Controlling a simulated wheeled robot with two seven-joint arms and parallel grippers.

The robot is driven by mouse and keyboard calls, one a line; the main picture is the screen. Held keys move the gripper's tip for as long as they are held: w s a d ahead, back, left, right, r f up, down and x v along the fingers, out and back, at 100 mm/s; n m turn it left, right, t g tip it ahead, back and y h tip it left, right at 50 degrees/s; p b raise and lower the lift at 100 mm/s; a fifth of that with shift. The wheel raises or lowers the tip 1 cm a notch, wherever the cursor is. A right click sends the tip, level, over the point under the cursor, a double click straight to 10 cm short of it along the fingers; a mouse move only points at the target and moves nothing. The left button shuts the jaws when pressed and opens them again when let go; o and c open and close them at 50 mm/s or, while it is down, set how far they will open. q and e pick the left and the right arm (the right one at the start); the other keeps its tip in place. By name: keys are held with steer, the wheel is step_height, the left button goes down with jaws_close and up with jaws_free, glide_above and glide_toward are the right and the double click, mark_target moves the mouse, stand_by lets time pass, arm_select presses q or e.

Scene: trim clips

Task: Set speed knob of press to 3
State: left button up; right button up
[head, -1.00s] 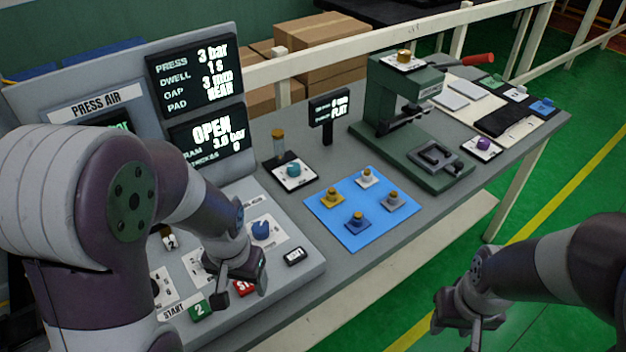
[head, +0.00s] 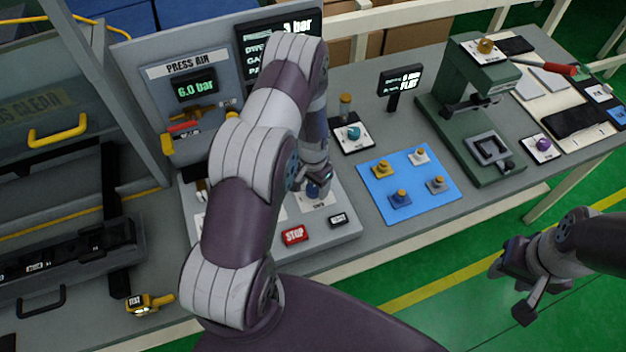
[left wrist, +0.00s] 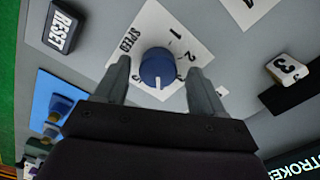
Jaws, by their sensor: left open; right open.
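The blue speed knob (left wrist: 157,70) sits on a white plate (left wrist: 150,22) marked SPEED, with 1 and 2 readable in the left wrist view. Its white pointer line points toward the bottom of that view, away from the 1 and 2. In the head view the knob (head: 313,191) is partly hidden under my left gripper (head: 318,180). My right gripper (head: 520,282) is open and empty, off the table's front.
The red STOP button (head: 294,236) and the black RESET button (head: 338,220) are near the knob. The blue mat (head: 375,205) with several small pieces and the green press (head: 450,110) stand to the right.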

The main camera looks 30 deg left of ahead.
arm_select(q)
steer(key=shift+s, duration=0.35)
steer(key=shift+w+d, duration=0.15)
steer(key=shift+c, duration=0.6)
steer(key=shift+w+f, duration=0.1)
steer(key=shift+f, duration=0.05)
steer(key=c, duration=0.9)
steer(key=shift+c, duration=0.2)
arm_select(e)
steer(key=shift+s+d, duration=0.15)
